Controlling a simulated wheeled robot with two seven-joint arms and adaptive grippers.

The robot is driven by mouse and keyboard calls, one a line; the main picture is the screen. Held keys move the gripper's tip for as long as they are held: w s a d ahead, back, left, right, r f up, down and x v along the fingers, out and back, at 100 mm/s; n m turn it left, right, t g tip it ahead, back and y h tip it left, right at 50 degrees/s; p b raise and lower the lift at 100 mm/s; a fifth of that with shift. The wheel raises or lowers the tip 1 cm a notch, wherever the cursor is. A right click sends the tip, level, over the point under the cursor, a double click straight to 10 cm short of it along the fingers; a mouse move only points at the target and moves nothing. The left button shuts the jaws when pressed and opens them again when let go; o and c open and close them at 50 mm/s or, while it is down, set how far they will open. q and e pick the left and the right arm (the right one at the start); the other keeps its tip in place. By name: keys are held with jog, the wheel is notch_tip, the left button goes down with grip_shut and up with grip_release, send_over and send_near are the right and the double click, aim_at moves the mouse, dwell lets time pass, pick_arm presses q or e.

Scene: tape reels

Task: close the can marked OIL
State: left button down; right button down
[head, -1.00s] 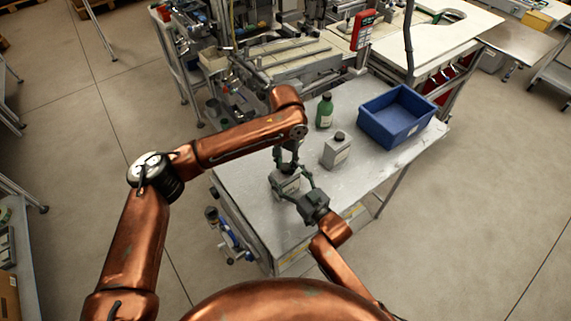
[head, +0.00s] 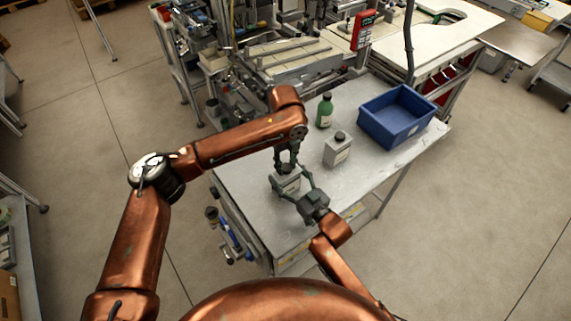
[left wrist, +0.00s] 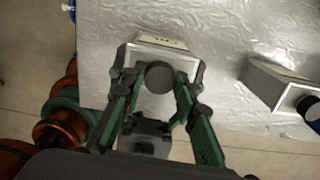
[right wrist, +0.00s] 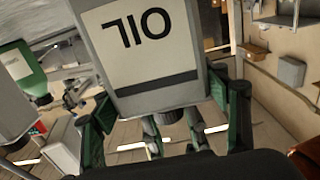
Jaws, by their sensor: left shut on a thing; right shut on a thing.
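The grey can marked OIL (right wrist: 150,45) stands upright on the metal table, its label inverted in the right wrist view. In the head view the can (head: 291,184) is partly covered by my grippers. My right gripper (head: 291,187) is shut on the sides of its body. A dark round cap (left wrist: 160,77) sits at the can's top. My left gripper (left wrist: 160,82) points down from above, shut on this cap; its fingers also show around the cap in the right wrist view (right wrist: 173,125). Whether the cap is fully seated I cannot tell.
A second grey can (head: 337,151) with a dark cap stands behind to the right. A green bottle (head: 325,111) stands farther back. A blue bin (head: 397,115) is at the table's right. The table's front right is clear.

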pick_arm(q)
jog(key=m, duration=0.6)
jog(key=shift+s+d+f, duration=0.1)
jog(key=shift+s, duration=0.1)
pick_arm(e)
jog(key=shift+f, duration=0.15)
pick_arm(q)
jog(key=c, duration=1.4)
grip_release()
jog(key=shift+c, duration=0.2)
jog(key=shift+w, duration=0.1)
notch_tip(320, 180, up, 12)
pick_arm(e)
jog(key=shift+c, duration=1.7)
grip_release()
